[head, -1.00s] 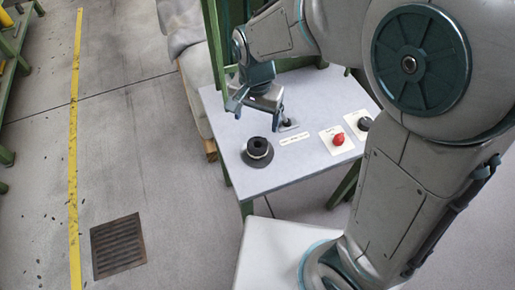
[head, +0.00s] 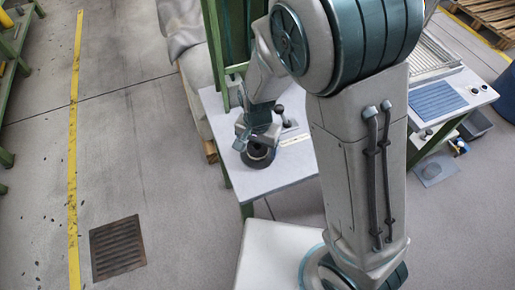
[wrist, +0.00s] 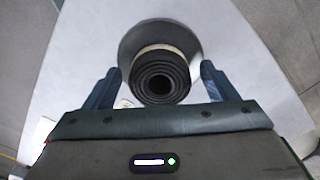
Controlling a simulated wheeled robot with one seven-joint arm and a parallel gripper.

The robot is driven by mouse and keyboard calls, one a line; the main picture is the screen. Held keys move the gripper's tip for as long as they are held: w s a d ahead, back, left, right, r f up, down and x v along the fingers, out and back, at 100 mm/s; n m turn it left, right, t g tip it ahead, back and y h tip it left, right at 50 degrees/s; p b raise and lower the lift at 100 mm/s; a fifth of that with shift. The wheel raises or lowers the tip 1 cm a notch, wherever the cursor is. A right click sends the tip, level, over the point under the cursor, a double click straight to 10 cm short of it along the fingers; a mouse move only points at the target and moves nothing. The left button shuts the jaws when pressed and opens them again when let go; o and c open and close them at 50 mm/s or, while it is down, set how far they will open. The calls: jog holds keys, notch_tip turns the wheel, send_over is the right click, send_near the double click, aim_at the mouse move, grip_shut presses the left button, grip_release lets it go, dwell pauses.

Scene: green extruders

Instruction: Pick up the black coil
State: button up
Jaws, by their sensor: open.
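The black coil (head: 257,155) stands on the light grey table (head: 278,178) near its front left part. In the wrist view the coil (wrist: 160,78) shows end-on, a dark wound roll with a pale band and a wider dark base. My gripper (head: 257,143) is above the coil and partly hides it in the head view. In the wrist view my gripper (wrist: 160,85) is open, with one blue finger on each side of the coil. Both fingers look apart from it.
A green frame (head: 222,45) rises behind the table. A white label (head: 295,140) lies right of the coil, and my arm hides the table's right part. A second bench (head: 435,100) stands at the right. The floor at left is open around a drain grate (head: 117,248).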

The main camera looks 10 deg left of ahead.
jog(key=c, duration=1.1)
